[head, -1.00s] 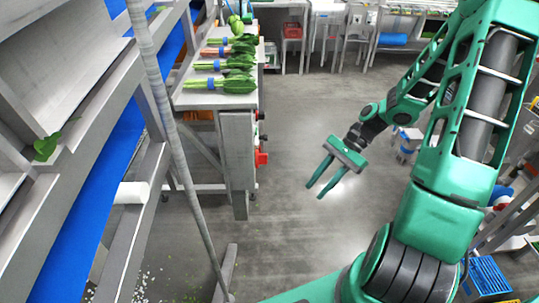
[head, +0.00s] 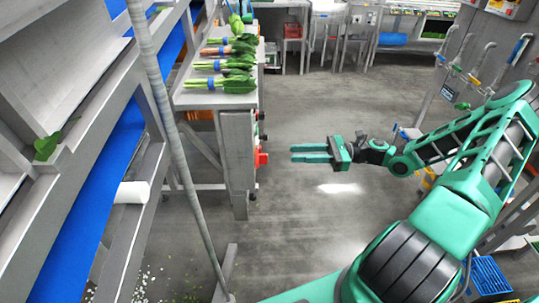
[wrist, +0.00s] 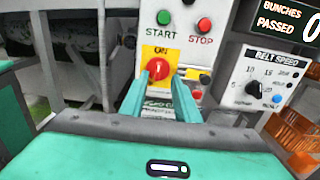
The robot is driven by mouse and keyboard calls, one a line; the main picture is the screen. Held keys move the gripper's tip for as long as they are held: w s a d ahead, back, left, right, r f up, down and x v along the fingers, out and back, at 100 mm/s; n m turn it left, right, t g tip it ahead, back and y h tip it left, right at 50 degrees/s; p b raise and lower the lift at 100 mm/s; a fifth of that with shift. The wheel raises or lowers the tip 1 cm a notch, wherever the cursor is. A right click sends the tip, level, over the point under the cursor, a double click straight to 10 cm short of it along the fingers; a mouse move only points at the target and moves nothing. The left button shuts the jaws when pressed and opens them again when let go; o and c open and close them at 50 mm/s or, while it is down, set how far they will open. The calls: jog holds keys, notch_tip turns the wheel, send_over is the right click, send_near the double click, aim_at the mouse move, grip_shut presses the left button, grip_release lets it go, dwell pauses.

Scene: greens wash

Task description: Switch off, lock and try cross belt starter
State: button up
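The starter panel (wrist: 181,12) is a pale box with a green START button (wrist: 163,18) and a red STOP button (wrist: 204,25). Below them a red rotary switch (wrist: 158,69) sits on a yellow plate marked ON; its handle looks roughly upright. In the head view a red part (head: 262,158) shows on the bench's end post. My gripper (head: 292,153) is open and empty, level and pointing left at that part, with a gap between. In the wrist view my gripper (wrist: 160,80) has its fingertips either side of the switch's line. The lower panel is partly hidden by the right finger.
A BELT SPEED dial box (wrist: 265,80) and a BUNCHES PASSED display (wrist: 288,22) stand right of the panel. An orange crate (wrist: 292,132) is lower right. The bench (head: 215,99) holds leafy bunches. A slanted pole (head: 180,140) stands left; the floor (head: 310,225) is clear.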

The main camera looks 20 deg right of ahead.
aim_at(262, 159)
jog(key=x, duration=0.9)
jog(key=shift+a, duration=0.4)
jog(key=shift+f, duration=0.1)
jog(key=shift+w, duration=0.1)
grip_shut()
